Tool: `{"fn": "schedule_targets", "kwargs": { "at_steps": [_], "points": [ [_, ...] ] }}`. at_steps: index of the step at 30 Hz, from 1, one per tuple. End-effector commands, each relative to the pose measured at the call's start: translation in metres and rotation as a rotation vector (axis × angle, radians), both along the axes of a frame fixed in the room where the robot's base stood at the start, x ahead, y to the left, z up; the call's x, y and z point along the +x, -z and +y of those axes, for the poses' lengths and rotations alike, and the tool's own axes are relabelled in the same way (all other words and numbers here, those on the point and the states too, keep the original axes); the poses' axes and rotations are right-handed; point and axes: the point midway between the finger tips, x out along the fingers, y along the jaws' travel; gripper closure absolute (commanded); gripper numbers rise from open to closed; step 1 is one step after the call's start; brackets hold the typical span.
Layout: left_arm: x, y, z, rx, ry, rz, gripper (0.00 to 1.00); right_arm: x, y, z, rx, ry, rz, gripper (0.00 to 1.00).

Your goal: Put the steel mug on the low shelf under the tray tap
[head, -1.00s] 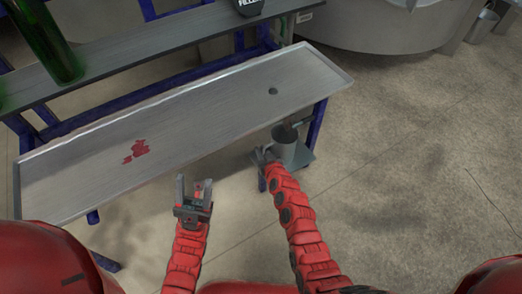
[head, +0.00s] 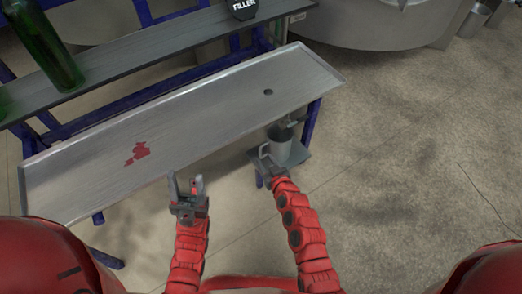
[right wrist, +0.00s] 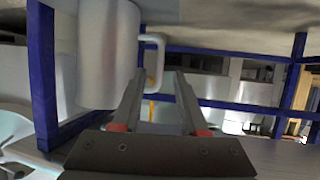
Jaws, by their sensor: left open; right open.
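The steel mug (head: 279,148) stands upright on the low shelf (head: 297,158), below the tray tap (head: 289,121), with its handle toward the left. My right gripper (head: 266,167) is open, just in front of the mug on its near side. In the right wrist view the mug (right wrist: 108,55) is a large pale cylinder at the left. Its handle shows ahead of the open, empty fingers of this gripper (right wrist: 157,78). My left gripper (head: 187,186) is open and empty, in front of the tray's near edge.
The long steel tray (head: 200,125), with a red stain (head: 138,153) and a drain hole, lies above and left of the low shelf on a blue frame. Behind it a dark ledge (head: 125,50) holds green bottles (head: 48,50). The floor at the right is open.

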Motion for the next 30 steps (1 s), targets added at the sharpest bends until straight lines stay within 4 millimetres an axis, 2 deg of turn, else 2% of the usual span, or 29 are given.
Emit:
{"fn": "schedule_targets", "kwargs": {
  "at_steps": [3,9,26,30],
  "points": [
    [0.001,-0.006,0.0,-0.007,0.001,0.005,0.5,-0.015,-0.008,-0.008,-0.002,0.001,-0.002,0.57],
    [0.002,-0.008,0.0,-0.012,0.0,0.01,0.5,-0.026,-0.012,-0.012,-0.001,0.001,-0.001,0.57],
    [0.002,-0.008,0.0,-0.012,0.001,0.011,0.5,-0.027,-0.013,-0.012,-0.001,0.001,-0.001,0.57],
    [0.003,-0.025,0.0,-0.021,0.002,0.018,0.5,-0.027,-0.031,-0.012,-0.001,0.001,-0.001,0.57]
  ]
}}
